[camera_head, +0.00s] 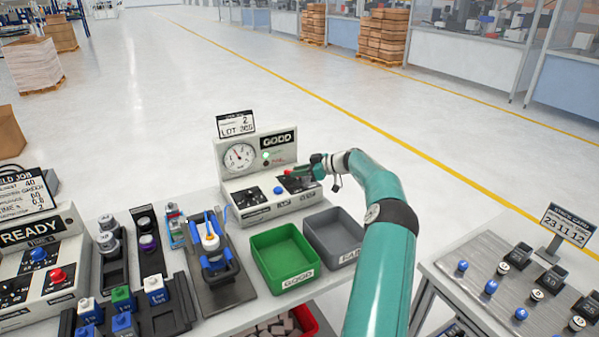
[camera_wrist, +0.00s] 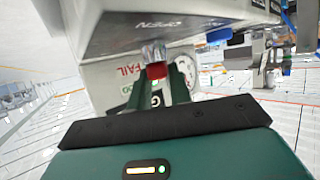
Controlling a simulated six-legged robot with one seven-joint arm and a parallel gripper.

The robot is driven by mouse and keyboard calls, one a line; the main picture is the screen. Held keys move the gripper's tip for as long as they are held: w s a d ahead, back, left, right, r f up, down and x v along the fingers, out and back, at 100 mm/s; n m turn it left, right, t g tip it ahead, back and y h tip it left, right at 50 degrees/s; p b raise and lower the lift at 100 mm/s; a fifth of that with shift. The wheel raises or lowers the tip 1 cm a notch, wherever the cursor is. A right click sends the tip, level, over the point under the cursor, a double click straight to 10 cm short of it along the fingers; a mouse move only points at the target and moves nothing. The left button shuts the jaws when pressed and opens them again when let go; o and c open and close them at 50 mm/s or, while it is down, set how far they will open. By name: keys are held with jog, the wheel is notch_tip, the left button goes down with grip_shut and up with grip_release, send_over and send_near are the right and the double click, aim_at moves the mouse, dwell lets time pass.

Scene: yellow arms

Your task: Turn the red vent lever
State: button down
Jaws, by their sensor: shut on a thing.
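The red vent lever (camera_head: 289,172) sticks up at the right of the white gauge unit (camera_head: 257,208), beside a black panel. My gripper (camera_head: 308,169) reaches it from the right, at the end of my teal arm. In the wrist view the red lever tip (camera_wrist: 156,71) sits between the green fingers of my gripper (camera_wrist: 157,84), which are shut on it. The word OPEN shows upside down on the unit's dark panel (camera_wrist: 165,22). The fingers hide part of the lever, and its exact angle is hard to tell.
A blue-handled fixture (camera_head: 213,263) is to the left. A LOT 305 sign (camera_head: 237,124) rises behind the unit. A second table with knobs (camera_head: 505,282) stands at right.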

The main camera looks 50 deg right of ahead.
jog(key=shift+h, duration=0.3)
jog(key=m+t+h, duration=0.1)
jog(key=m+h, duration=0.3)
jog(key=shift+s+a, duration=0.1)
jog(key=m+g+h, duration=0.1)
jog(key=m+h, duration=0.4)
jog(key=h, duration=0.1)
jog(key=shift+a, duration=0.2)
jog(key=shift+w+a+r+m+g+h, duration=0.15)
jog(key=shift+m+g+h, duration=0.5)
jog(key=shift+m+h, duration=0.55)
jog(key=shift+w+m+g+h, duration=0.15)
jog(key=shift+m+g+h, duration=0.5)
jog(key=shift+m+h, duration=0.5)
jog(key=shift+m+g+h, duration=1.15)
jog(key=shift+m+g, duration=0.45)
jog(key=shift+m, duration=0.15)
jog(key=shift+s+m+g, duration=0.1)
jog(key=shift+m+g, duration=0.2)
jog(key=shift+f, duration=0.2)
jog(key=c, duration=1.3)
grip_release()
